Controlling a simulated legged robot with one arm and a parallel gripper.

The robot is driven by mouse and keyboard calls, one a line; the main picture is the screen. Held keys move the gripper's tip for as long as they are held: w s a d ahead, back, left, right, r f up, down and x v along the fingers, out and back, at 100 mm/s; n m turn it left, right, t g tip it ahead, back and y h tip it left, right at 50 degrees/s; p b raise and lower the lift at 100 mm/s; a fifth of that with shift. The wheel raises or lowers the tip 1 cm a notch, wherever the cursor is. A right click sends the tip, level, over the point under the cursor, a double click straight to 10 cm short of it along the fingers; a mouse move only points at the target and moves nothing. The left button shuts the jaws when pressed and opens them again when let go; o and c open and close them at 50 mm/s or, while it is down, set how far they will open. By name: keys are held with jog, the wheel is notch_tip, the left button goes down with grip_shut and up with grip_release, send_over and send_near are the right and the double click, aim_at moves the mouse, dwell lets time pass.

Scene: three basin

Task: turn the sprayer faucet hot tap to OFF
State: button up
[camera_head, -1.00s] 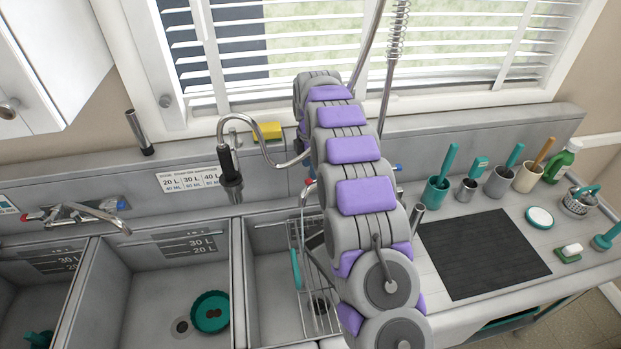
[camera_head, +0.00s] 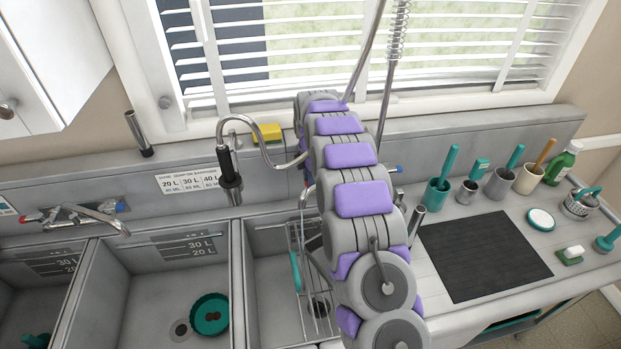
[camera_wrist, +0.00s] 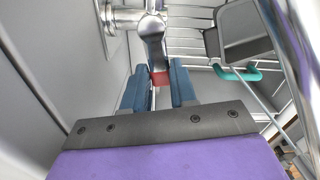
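The sprayer faucet has a tall spring hose (camera_head: 396,38) and a curved spout with a black spray head (camera_head: 228,165). My arm covers most of its base in the head view. Its blue-marked tap (camera_head: 398,169) shows right of my arm. In the wrist view, a chrome tap lever (camera_wrist: 154,40) with a red end (camera_wrist: 160,78) points toward me. My gripper (camera_wrist: 158,75) has two blue fingers, apart, one on each side of the red end. Whether they touch it cannot be told. The gripper is hidden behind my arm in the head view.
A wire rack (camera_head: 304,285) stands in the right basin, close to my gripper. A second faucet (camera_head: 85,214) is over the left basins. Cups with brushes (camera_head: 438,195) and a black mat (camera_head: 485,257) lie on the right counter. The wall (camera_wrist: 52,50) is close on the left.

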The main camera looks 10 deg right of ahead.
grip_shut()
jog(key=shift+w+r+m+p, duration=0.2)
jog(key=shift+w+m+p, duration=0.1)
jog(key=shift+m+p, duration=0.55)
jog(key=shift+w+f+m+p, duration=0.2)
jog(key=shift+m+p, duration=0.15)
jog(key=shift+m, duration=0.2)
jog(key=o, duration=0.5)
grip_release()
